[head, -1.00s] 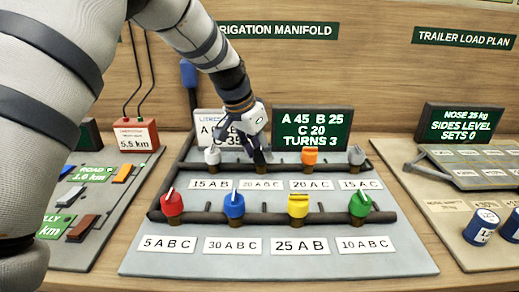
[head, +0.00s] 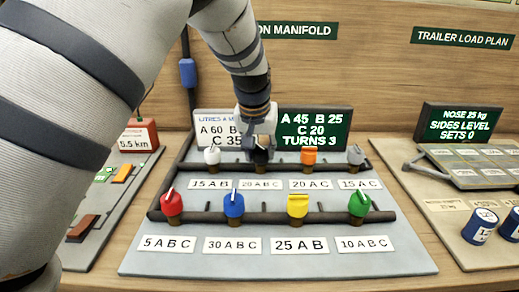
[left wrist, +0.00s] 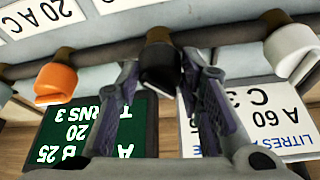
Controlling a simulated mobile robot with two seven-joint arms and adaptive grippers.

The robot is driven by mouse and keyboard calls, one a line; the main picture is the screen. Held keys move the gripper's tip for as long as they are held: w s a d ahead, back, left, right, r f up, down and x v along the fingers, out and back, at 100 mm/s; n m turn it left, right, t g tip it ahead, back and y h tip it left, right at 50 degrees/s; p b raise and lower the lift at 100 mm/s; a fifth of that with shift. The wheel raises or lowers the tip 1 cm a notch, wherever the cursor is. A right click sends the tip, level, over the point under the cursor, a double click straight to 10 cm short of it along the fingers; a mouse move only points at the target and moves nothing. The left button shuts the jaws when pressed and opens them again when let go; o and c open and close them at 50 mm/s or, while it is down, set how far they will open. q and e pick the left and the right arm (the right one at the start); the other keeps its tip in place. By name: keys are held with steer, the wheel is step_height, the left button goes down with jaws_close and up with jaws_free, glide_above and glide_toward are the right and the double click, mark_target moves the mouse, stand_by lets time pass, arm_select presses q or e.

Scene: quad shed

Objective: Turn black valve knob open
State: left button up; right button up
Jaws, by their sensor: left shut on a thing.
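The black valve knob (head: 261,156) is in the back row of the manifold, second from the left, between the white and orange knobs. My left gripper (head: 259,150) comes down over it and hides most of it in the head view. In the left wrist view the black knob (left wrist: 160,66) sits between the two fingers of the left gripper (left wrist: 162,75), which is shut on it. How far the knob is turned cannot be told. My right gripper is in neither view.
The white knob (head: 212,157) and orange knob (head: 309,156) stand close on either side. Red (head: 172,204), blue (head: 234,205), yellow (head: 298,206) and green (head: 359,204) knobs line the front pipe. Two signs, one white (head: 215,130) and one green (head: 316,128), stand just behind.

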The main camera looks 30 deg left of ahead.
arm_select(q)
steer(key=n+y, duration=0.1)
steer(key=n, duration=0.1)
steer(key=shift+w+f+n+g, duration=0.1)
steer(key=shift+n+g, duration=0.2)
steer(key=shift+n, duration=0.1)
steer(key=n+g, duration=0.1)
steer(key=n, duration=0.1)
steer(key=shift+d+f+n+y+b, duration=0.1)
steer(key=shift+n+y+b, duration=0.3)
steer(key=n+g+b, duration=0.1)
steer(key=n, duration=0.2)
steer(key=shift+w+n+y, duration=0.1)
steer(key=shift+n+y, duration=0.3)
steer(key=shift+d+n+g+b, duration=0.1)
steer(key=shift+n+g+b, duration=0.25)
steer(key=shift+n, duration=0.45)
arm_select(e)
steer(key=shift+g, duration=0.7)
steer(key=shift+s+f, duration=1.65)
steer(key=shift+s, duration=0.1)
arm_select(q)
steer(key=shift+n, duration=0.3)
steer(key=o, duration=1.1)
steer(key=shift+o, duration=0.2)
steer(key=shift+r, duration=0.2)
